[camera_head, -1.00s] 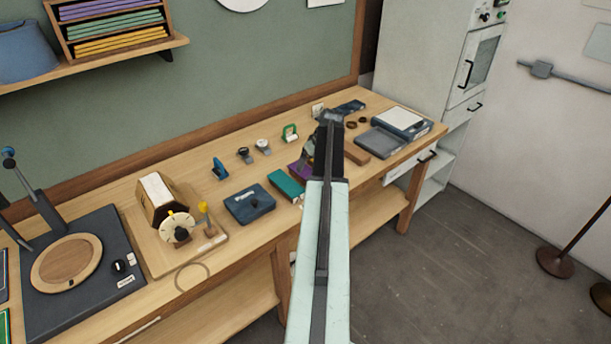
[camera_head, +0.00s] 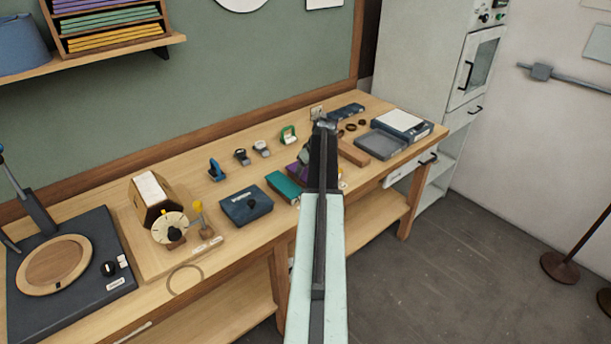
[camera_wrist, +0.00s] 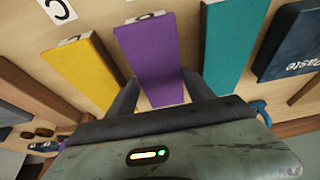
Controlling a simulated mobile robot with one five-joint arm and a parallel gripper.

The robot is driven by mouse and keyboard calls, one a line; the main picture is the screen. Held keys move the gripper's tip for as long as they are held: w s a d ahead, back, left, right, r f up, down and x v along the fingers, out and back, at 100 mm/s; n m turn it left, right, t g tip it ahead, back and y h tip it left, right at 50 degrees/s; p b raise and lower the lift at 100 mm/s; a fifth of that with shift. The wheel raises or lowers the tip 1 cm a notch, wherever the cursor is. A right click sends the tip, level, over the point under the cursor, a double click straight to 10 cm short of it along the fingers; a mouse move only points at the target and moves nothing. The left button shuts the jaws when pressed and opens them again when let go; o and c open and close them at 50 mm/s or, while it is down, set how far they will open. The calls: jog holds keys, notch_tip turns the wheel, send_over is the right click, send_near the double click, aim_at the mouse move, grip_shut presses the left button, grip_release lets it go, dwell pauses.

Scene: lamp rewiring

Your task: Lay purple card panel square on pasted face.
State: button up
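The purple card panel (camera_wrist: 152,58) lies on the bench between a yellow panel and a teal panel. In the head view only part of the purple panel (camera_head: 292,168) shows beside my arm. My gripper (camera_wrist: 161,80) is open above the purple panel, with one finger near each long side. I cannot tell whether the fingers touch it. In the head view the fingertips are mostly hidden by my arm. A many-sided wooden drum (camera_head: 148,207) with a pale upper face (camera_head: 152,187) stands on a wooden base at the left of the bench. I cannot tell whether that face is pasted.
The teal panel (camera_wrist: 233,45) and yellow panel (camera_wrist: 82,73) flank the purple one closely. A dark blue box marked Paste (camera_wrist: 292,42) is beside the teal panel, also in the head view (camera_head: 246,205). A turntable (camera_head: 55,265) is at far left. Small tools line the back.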

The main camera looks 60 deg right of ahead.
jog(key=shift+c, duration=0.8)
jog(key=shift+r+p, duration=0.65)
notch_tip(320, 180, up, 3)
jog(key=p, duration=0.3)
jog(key=shift+s+a, duration=0.1)
jog(key=s+a, duration=0.9)
jog(key=s, duration=0.4)
jog(key=shift+r+p, duration=0.35)
